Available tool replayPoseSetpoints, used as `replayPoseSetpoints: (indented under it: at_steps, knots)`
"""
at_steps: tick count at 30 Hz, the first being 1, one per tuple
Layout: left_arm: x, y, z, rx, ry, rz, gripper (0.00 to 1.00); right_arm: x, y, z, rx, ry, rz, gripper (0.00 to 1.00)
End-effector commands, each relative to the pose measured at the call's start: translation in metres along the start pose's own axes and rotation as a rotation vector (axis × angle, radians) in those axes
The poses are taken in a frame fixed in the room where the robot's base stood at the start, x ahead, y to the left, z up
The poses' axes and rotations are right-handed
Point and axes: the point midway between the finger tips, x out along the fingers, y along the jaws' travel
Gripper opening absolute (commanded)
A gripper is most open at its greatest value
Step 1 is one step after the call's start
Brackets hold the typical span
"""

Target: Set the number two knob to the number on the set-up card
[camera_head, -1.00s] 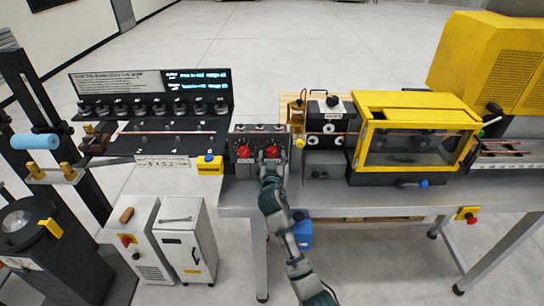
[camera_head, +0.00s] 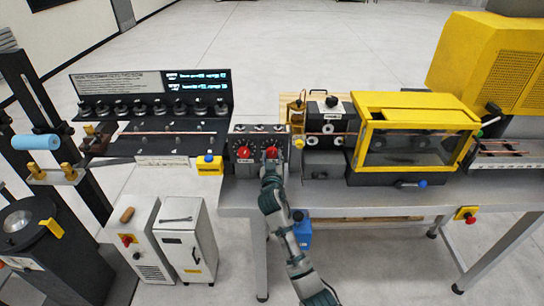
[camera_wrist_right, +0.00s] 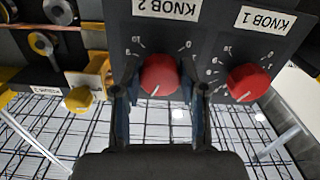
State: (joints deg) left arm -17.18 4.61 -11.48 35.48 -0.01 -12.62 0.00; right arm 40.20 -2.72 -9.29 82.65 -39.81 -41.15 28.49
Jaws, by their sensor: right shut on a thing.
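The number two knob is a red dial (camera_wrist_right: 158,75) under an upside-down KNOB 2 label in the right wrist view. It also shows as the right-hand red knob (camera_head: 271,152) in the head view. My right gripper (camera_wrist_right: 160,95) is shut on it, one finger on each side. The knob's white mark points down and slightly left in the wrist view; the number it meets is unclear. The knob one dial (camera_wrist_right: 248,82) sits beside it, untouched. A white card (camera_head: 162,160) lies at the rack's front edge; its text is unreadable, and I cannot tell if it is the set-up card.
The black control box (camera_head: 257,140) stands on the bench between the gauge rack (camera_head: 150,95) and the yellow-framed machine (camera_head: 412,140). A yellow knob (camera_wrist_right: 78,98) is near the gripper in the wrist view.

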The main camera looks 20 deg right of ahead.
Motion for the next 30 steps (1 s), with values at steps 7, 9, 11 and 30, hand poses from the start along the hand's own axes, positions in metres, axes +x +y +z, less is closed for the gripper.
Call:
replayPoseSetpoints:
  at_steps: [7,9,11,30]
  knots:
    - [-0.016,0.0,-0.003,0.0,0.003,0.0,0.0,0.0,0.0,-0.004,-0.188,0.002,-0.002,0.07]
    - [-0.021,0.0,-0.004,0.001,0.004,0.0,0.0,0.0,0.0,-0.003,-0.253,0.001,-0.002,0.07]
    - [-0.025,-0.001,-0.005,0.0,0.005,0.0,0.0,0.0,0.0,-0.003,-0.31,0.001,-0.002,0.07]
    - [-0.055,-0.001,-0.01,0.0,0.009,-0.001,0.0,0.0,0.0,-0.002,-0.783,0.003,-0.003,0.07]
